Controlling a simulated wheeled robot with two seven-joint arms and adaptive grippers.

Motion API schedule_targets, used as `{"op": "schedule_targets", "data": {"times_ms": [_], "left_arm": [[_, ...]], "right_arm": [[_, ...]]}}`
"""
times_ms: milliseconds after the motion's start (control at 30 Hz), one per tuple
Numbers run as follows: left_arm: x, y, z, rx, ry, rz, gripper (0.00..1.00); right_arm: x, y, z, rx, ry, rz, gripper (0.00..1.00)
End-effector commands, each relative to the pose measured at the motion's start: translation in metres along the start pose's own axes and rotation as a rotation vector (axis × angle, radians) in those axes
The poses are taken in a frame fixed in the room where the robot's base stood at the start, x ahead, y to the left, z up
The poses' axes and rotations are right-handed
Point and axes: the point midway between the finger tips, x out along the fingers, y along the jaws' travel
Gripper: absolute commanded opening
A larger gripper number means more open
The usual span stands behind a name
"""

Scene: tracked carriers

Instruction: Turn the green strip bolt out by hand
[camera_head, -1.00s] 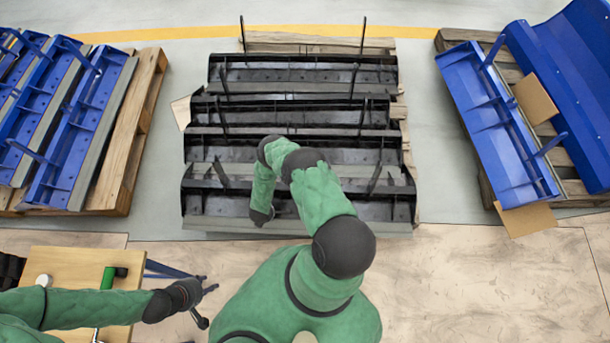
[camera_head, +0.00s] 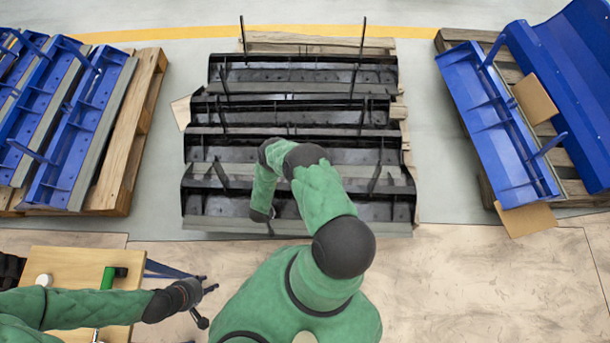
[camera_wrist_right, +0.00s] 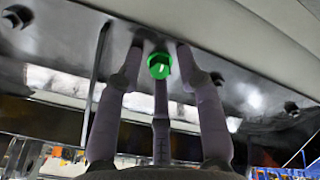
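The green strip bolt (camera_wrist_right: 159,66) sits under the pale strip edge of a dark metal carrier, in the right wrist view. My right gripper (camera_wrist_right: 160,46) has its fingers around the bolt, one on each side and one behind it. Small gaps show between the side fingers and the bolt head, so it looks open. In the head view the right hand is at the front edge of the black carrier (camera_head: 300,209), mostly hidden by its own arm, and the bolt is hidden. My left gripper (camera_head: 208,303) is open and empty beside the wooden table.
Other dark bolts (camera_wrist_right: 292,108) sit along the same carrier face. The wooden table (camera_head: 60,262) at lower left bears a green-handled tool (camera_head: 109,277). Blue carriers on pallets stand left (camera_head: 75,125) and right (camera_head: 490,125). The floor at lower right is clear.

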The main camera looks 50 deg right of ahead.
Motion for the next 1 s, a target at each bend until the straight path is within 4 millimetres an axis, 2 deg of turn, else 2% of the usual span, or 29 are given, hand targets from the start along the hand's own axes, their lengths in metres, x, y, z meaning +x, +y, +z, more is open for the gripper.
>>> {"op": "schedule_targets", "data": {"times_ms": [200,367,800,1000], "left_arm": [[0.0000,0.0000,0.0000,0.000,0.000,0.000,0.40],[0.0000,0.0000,0.0000,0.000,0.000,0.000,0.40],[0.0000,0.0000,0.0000,0.000,0.000,0.000,0.40],[0.0000,0.0000,0.0000,0.000,0.000,0.000,0.40]], "right_arm": [[-0.0001,0.0001,0.0000,0.280,0.000,0.000,0.37],[-0.0001,0.0002,-0.0002,0.358,0.000,0.000,0.37],[-0.0001,0.0002,-0.0004,0.999,0.000,-0.001,0.37],[0.0000,0.0000,-0.0001,1.169,0.000,0.000,0.37]]}}
